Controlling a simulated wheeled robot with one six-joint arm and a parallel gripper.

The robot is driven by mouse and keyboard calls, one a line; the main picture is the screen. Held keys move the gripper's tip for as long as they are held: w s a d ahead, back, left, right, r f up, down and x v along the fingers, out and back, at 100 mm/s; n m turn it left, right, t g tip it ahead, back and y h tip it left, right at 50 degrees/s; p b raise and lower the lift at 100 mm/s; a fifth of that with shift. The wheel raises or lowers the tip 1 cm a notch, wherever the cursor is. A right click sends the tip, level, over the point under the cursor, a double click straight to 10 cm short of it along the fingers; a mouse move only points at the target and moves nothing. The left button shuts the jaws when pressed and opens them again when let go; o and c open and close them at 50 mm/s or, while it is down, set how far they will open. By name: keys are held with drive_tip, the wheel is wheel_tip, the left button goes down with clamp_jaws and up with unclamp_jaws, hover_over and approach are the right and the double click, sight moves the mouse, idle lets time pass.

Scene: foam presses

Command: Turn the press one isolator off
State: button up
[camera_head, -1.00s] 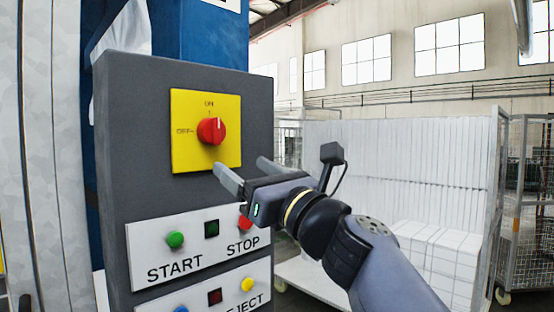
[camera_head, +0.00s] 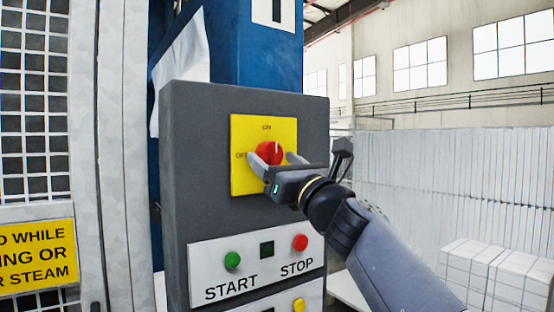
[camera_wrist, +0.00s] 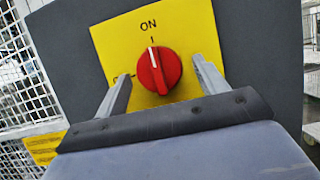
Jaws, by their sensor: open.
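The isolator is a red round knob (camera_head: 269,151) on a yellow plate (camera_head: 240,180), fixed to a dark grey control box. Its white pointer line stands near upright, toward the ON mark at the top. The OFF mark is on the plate's left side, partly hidden by a finger. My gripper (camera_head: 275,160) is open, with one finger on each side of the knob. In the wrist view the knob (camera_wrist: 159,70) sits between the two spread fingers (camera_wrist: 163,85), with a gap on each side. I cannot tell whether the fingertips touch the plate.
Wrapped white blocks (camera_head: 495,275) stand at the right. A mesh guard (camera_head: 35,125) is at the left.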

drive_tip(key=c, duration=1)
drive_tip(key=shift+n+g+y, duration=0.3)
drive_tip(key=shift+n, duration=0.2)
drive_tip(key=n, duration=0.2)
drive_tip(key=n+g+y+b, duration=0.1)
drive_tip(key=n, duration=0.1)
drive_tip(key=shift+w+d, duration=0.15)
drive_tip(key=shift+d, duration=0.05)
drive_tip(key=n+g+y, duration=0.1)
drive_tip(key=n, duration=0.2)
drive_tip(key=n+g+y, duration=0.1)
drive_tip(key=n+g, duration=0.1)
drive_tip(key=n, duration=0.1)
drive_tip(key=shift+w+d+r+n, duration=0.15)
drive_tip(key=shift+d+n, duration=0.05)
drive_tip(key=shift+n, duration=0.1)
drive_tip(key=n, duration=0.2)
drive_tip(key=n+g, duration=0.1)
drive_tip(key=n+g+p, duration=0.1)
drive_tip(key=n, duration=0.1)
drive_tip(key=shift+d+r+n, duration=0.1)
drive_tip(key=shift+r+n, duration=0.2)
drive_tip(key=n+g+p, duration=0.1)
drive_tip(key=n, duration=0.1)
drive_tip(key=n+g+h+p, duration=0.1)
drive_tip(key=n, duration=0.2)
drive_tip(key=shift+r, duration=0.15)
drive_tip(key=shift+p, duration=0.3)
